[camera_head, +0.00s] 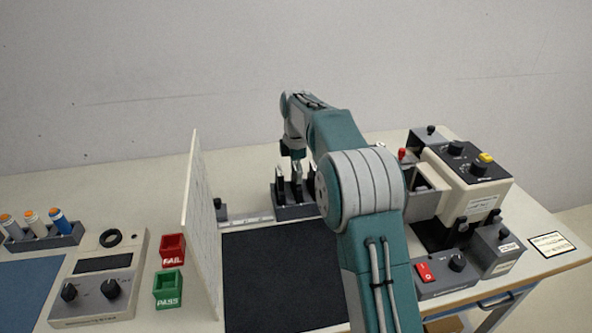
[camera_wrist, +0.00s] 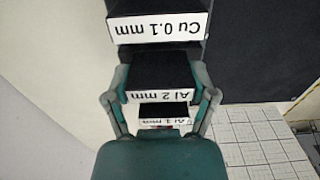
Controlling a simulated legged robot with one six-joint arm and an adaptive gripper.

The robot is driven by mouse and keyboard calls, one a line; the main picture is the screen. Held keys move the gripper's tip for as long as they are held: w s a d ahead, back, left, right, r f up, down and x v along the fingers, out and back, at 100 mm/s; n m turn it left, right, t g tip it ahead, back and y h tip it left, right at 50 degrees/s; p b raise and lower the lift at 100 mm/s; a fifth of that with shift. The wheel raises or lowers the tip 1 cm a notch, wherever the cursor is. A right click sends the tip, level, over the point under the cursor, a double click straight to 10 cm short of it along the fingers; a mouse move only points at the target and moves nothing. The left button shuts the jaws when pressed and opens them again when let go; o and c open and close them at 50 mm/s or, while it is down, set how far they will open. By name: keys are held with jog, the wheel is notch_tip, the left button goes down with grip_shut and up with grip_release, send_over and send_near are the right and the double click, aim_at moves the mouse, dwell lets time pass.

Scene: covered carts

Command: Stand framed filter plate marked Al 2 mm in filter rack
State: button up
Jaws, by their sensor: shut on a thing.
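The filter plate marked Al 2 mm (camera_wrist: 158,96) is between my gripper's fingers in the wrist view, its label upside down. My gripper (camera_wrist: 160,90) is shut on this plate. In the head view, my gripper (camera_head: 296,160) is over the dark filter rack (camera_head: 292,212) at the back of the table, partly hidden by my arm. A plate marked Cu 0.1 mm (camera_wrist: 158,28) and one marked Al 1 mm (camera_wrist: 163,115) are on either side of the held plate. I cannot tell whether the held plate is fully seated in a slot.
A white upright panel (camera_head: 202,225) stands left of the black mat (camera_head: 275,280). Red FAIL (camera_head: 173,248) and green PASS (camera_head: 168,288) bins lie left of the panel. A beige machine (camera_head: 465,180) with knobs stands at the right. The front of the mat is clear.

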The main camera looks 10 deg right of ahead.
jog(key=o, duration=1.2)
jog(key=shift+o, duration=0.2)
jog(key=shift+r, duration=3)
